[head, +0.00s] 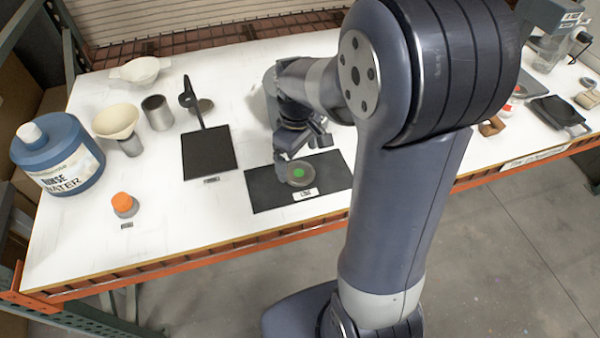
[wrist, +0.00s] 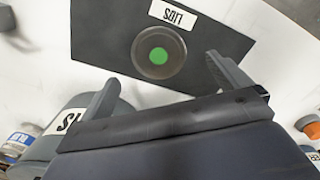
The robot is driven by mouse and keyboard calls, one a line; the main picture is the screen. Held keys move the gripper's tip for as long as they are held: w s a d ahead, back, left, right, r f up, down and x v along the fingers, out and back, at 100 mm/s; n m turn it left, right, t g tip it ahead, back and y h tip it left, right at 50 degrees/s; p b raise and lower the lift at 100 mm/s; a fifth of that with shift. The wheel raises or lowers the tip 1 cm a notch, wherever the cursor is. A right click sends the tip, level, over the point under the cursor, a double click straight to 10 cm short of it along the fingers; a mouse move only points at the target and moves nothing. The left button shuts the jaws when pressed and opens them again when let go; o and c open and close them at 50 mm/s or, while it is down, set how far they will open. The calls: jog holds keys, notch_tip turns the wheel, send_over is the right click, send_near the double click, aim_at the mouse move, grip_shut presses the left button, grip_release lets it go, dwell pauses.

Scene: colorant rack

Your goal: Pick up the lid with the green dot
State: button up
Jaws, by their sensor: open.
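The lid with the green dot (head: 299,174) is a round, dark translucent disc lying on a black mat (head: 263,190) near the front edge of the table. In the wrist view the lid (wrist: 145,62) lies on the mat (wrist: 90,30), beside a white label (wrist: 173,14) reading LIDS. My gripper (wrist: 165,80) is open, with its two fingers apart and the lid showing between and beyond their tips. No finger visibly touches the lid. In the head view my arm hides part of the table, and the fingertips are hard to make out beside the lid.
A blue rinse water jug (head: 60,160), a cream funnel (head: 117,122), a metal cup (head: 157,112) and an orange-capped jar (head: 124,204) stand at left. A black pad (head: 208,160) with a stand lies left of the mat. The white table (head: 190,230) is clear at the front left.

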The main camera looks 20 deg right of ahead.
aim_at(297, 172)
notch_tip(297, 172, down, 5)
jog(key=shift+w+r+p, duration=0.1)
jog(key=shift+w+p, duration=0.05)
jog(key=shift+p, duration=0.2)
jog(key=shift+c, duration=0.4)
jog(key=c, duration=1)
